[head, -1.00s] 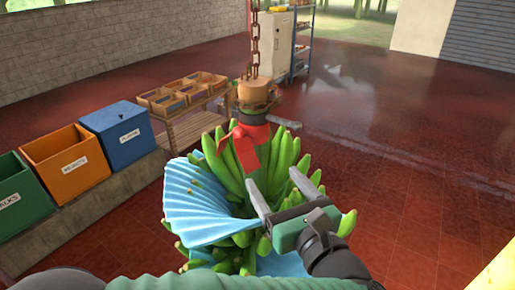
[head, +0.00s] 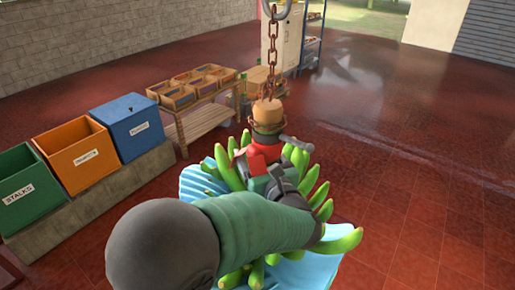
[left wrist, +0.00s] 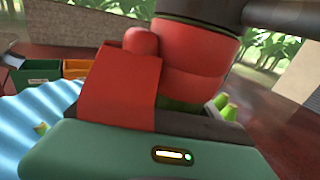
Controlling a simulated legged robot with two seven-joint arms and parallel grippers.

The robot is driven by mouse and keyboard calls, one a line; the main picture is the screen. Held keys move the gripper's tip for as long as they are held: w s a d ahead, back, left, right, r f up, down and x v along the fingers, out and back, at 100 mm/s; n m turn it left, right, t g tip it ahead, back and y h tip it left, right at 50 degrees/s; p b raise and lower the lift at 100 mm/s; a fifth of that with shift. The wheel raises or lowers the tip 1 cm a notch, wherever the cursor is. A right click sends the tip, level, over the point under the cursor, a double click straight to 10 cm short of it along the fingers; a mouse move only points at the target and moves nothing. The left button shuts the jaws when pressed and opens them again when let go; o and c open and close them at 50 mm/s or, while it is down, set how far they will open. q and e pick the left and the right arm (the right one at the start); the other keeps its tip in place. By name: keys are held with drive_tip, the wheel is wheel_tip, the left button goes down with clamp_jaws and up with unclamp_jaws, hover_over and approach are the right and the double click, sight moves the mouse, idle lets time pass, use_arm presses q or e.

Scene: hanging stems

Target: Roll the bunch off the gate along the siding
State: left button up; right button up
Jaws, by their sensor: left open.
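The bunch of green bananas (head: 322,193) hangs stem-up from a chain (head: 272,60), with a blue pleated sheet (head: 200,186) around it. Its pale stem top (head: 267,110) sits above a dark collar and a red band (head: 262,152). A short dark bar with a grey end (head: 299,144) sticks out beside the collar. My left gripper (head: 268,172) is at the stem just below the red band, its forearm covering much of the bunch. In the left wrist view the red band (left wrist: 190,60) and its hanging flap are close in front of the open jaws; contact is unclear. My right gripper is out of view.
Green (head: 27,200), orange (head: 84,160) and blue (head: 133,128) bins stand on a low ledge at left. A wooden rack (head: 205,112) with trays is behind the bunch. A white cabinet (head: 285,38) stands farther back. The red tiled floor at right is clear.

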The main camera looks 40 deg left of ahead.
use_arm(q)
drive_tip(key=shift+a, duration=0.15)
drive_tip(key=shift+d+r, duration=0.15)
drive_tip(key=shift+d, duration=0.5)
drive_tip(key=c, duration=0.4)
drive_tip(key=shift+w+d, duration=0.1)
drive_tip(key=shift+d, duration=0.15)
drive_tip(key=c, duration=0.5)
drive_tip(key=shift+a, duration=0.2)
drive_tip(key=c, duration=0.7)
drive_tip(key=shift+a, duration=0.1)
